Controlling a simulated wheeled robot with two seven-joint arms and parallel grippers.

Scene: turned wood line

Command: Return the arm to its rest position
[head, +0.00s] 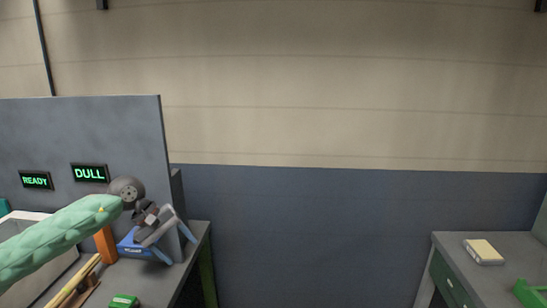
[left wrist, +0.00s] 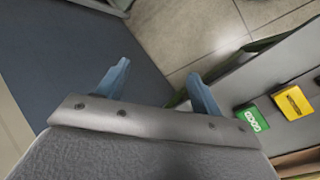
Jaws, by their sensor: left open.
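My left arm (head: 62,236), in a green padded sleeve, comes in from the left in the head view and reaches over the left bench. Its left gripper (head: 181,251) has blue fingers spread apart and tilted down to the right, near the bench's right edge. In the left wrist view the same gripper (left wrist: 159,72) shows two separate blue fingers with nothing between them. Floor and a dark blue surface lie beyond the fingertips. My right arm and gripper are not in view.
A blue object (head: 128,243) and an orange block (head: 105,246) are close to the gripper. A grey panel (head: 110,130) with READY (head: 36,180) and DULL (head: 90,173) signs stands behind. A green GOOD block (left wrist: 252,117) and yellow block (left wrist: 292,102) sit right. Space between benches is clear.

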